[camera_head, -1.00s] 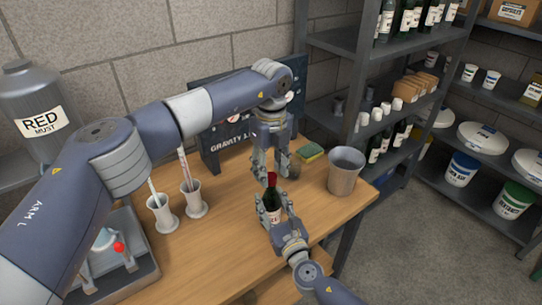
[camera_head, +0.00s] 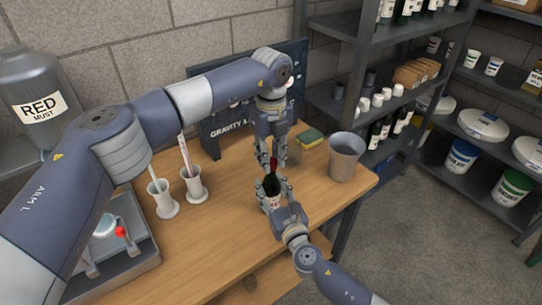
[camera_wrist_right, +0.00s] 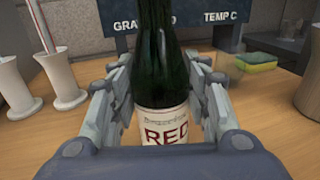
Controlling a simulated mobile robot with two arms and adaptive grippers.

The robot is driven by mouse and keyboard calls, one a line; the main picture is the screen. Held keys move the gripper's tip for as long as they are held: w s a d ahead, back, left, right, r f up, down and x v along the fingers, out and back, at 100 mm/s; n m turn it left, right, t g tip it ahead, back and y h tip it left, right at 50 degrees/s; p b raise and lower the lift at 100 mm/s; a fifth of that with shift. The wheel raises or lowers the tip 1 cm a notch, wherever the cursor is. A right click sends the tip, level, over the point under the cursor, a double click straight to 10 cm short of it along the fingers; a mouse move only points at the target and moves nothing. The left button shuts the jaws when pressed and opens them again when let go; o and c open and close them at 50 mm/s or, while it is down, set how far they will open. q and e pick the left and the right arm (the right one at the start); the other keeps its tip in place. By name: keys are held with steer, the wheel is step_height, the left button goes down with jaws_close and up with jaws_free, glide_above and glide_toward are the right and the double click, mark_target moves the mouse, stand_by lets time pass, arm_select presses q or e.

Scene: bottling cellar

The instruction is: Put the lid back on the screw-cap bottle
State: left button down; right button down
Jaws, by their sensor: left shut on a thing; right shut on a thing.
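My right gripper (camera_head: 272,191) is shut on the bottle's body, one finger on each side. The red lid (camera_head: 273,164) is at the top of the bottle's neck. My left gripper (camera_head: 271,162) points down from above and is shut on the lid. The fingers partly hide it, so I cannot tell whether it is seated on the neck. The bottle's top is out of the right wrist view.
A grey bucket (camera_head: 345,158) stands right of the grippers, with a yellow-green sponge (camera_head: 311,137) behind. Two white cylinders (camera_head: 194,186) stand left on the wooden bench (camera_head: 220,240). A dark sign board (camera_head: 225,128) is at the back.

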arm_select(q)
steer(key=m, duration=0.5)
steer(key=shift+m, duration=0.3)
arm_select(e)
steer(key=shift+f, duration=0.1)
arm_select(q)
steer(key=m, duration=0.3)
steer(key=shift+m, duration=0.3)
steer(key=m, duration=1)
steer(key=shift+f+m, duration=0.1)
steer(key=shift+m, duration=0.2)
steer(key=c, duration=1.3)
jaws_free()
steer(key=shift+c, duration=0.2)
steer(key=shift+r, duration=2.3)
